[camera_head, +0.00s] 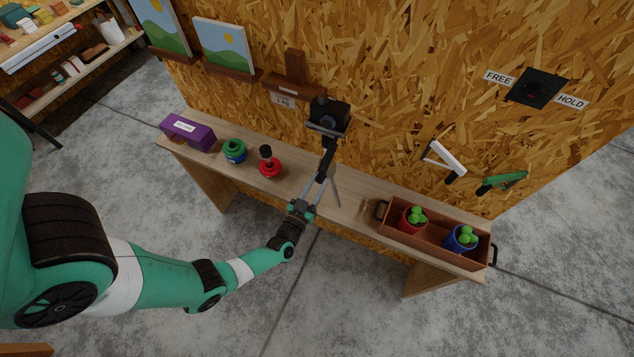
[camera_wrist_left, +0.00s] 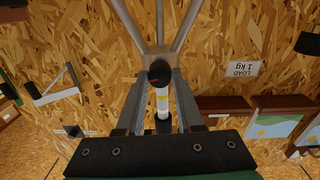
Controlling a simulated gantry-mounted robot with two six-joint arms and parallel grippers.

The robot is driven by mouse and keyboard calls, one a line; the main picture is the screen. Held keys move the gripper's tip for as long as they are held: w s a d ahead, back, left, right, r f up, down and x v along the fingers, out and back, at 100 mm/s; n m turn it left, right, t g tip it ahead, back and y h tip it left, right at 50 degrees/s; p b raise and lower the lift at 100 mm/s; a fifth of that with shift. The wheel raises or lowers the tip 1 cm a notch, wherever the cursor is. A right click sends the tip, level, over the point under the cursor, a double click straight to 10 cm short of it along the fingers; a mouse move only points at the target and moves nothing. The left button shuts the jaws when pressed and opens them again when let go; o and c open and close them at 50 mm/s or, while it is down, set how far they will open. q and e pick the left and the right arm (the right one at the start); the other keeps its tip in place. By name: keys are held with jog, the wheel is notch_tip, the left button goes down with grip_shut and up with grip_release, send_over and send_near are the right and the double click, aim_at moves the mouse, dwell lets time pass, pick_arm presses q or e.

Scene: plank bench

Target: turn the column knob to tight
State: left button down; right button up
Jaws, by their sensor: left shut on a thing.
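A tripod stands on the bench, with a black camera (camera_head: 328,116) on top and grey splayed legs (camera_head: 336,188). Its black neck (camera_head: 327,157) shows below the camera. In the left wrist view the round black column knob (camera_wrist_left: 160,73) sits at the tripod's hub (camera_wrist_left: 158,58), with a white column section (camera_wrist_left: 162,100) bearing a yellow mark beside it. My left gripper (camera_head: 321,179) reaches in from the front, its fingers on both sides of the knob and shut on it. It also shows in the left wrist view (camera_wrist_left: 160,78). The knob is hidden in the head view. My right gripper is out of view.
The bench (camera_head: 345,207) holds a purple box (camera_head: 187,132), a green-and-blue pot (camera_head: 235,151), a red item (camera_head: 269,167) and a brown tray (camera_head: 448,247) with potted plants. The chipboard wall carries pictures, a FREE/HOLD plate (camera_head: 538,88) and brackets (camera_head: 445,160).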

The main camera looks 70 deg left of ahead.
pick_arm(q)
jog(key=shift+r+m, duration=0.1)
jog(key=shift+m, duration=1.2)
jog(key=shift+p, duration=0.3)
jog(key=c, duration=0.5)
grip_release()
jog(key=shift+c, duration=0.2)
jog(key=p+v, duration=0.2)
jog(key=v, duration=0.9)
jog(key=shift+s+d, duration=0.2)
jog(key=shift+d, duration=0.05)
